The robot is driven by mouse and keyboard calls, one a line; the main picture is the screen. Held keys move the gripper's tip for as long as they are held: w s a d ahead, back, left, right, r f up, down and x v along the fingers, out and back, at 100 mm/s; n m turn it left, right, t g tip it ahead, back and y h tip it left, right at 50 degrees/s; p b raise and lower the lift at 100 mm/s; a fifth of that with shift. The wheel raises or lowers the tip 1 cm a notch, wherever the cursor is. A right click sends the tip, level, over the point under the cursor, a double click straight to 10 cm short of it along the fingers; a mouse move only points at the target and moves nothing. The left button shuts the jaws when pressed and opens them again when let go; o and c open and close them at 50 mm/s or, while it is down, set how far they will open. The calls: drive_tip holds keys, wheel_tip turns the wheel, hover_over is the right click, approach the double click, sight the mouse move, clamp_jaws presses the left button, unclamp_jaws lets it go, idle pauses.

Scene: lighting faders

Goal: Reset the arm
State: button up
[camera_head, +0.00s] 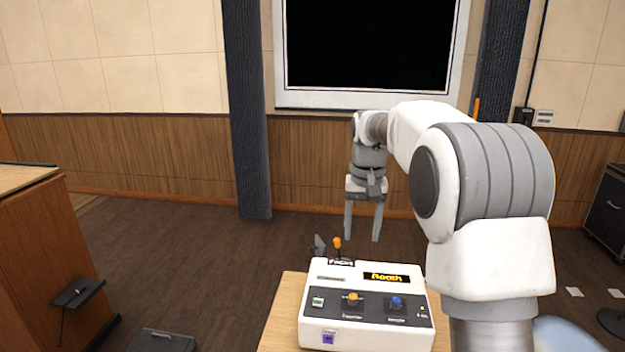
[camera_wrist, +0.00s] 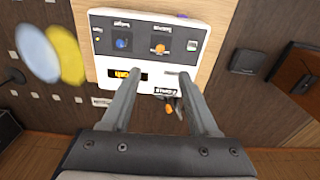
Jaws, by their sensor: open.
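My gripper (camera_head: 362,222) is open and empty. It hangs pointing down in the air beyond the far edge of the white control box, apart from it. In the wrist view, its two fingers (camera_wrist: 160,103) reach over the box with a clear gap between them. The white control box (camera_head: 316,290) sits on a light wooden table. It has an orange knob (camera_head: 352,298), a blue knob (camera_head: 396,302) and a small lit display (camera_head: 386,278). An orange-tipped lever (camera_head: 337,243) stands at its back edge, and it also shows in the wrist view (camera_wrist: 169,108).
The wooden table top (camera_head: 285,305) shows bare to the left of the box. A wooden cabinet (camera_head: 50,250) stands at far left, and a dark cabinet (camera_head: 608,215) at far right. A dark screen (camera_head: 370,45) hangs on the wall behind. The floor between is open.

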drive_tip(key=s+r+t, duration=0.1)
drive_tip(key=s+r, duration=0.2)
drive_tip(key=s, duration=0.3)
drive_tip(key=s+r+n+t, duration=0.1)
drive_tip(key=s+r, duration=0.1)
drive_tip(key=s, duration=0.4)
drive_tip(key=s+r+t, duration=0.1)
drive_tip(key=s+r, duration=0.2)
drive_tip(key=s, duration=0.2)
drive_tip(key=s+f+t, duration=0.1)
drive_tip(key=s+f, duration=0.1)
drive_tip(key=s, duration=0.5)
drive_tip(key=s+f+t, duration=0.1)
drive_tip(key=s+f, duration=0.2)
drive_tip(key=s, duration=0.5)
drive_tip(key=shift+s+f+n, duration=0.15)
drive_tip(key=shift+n, duration=0.25)
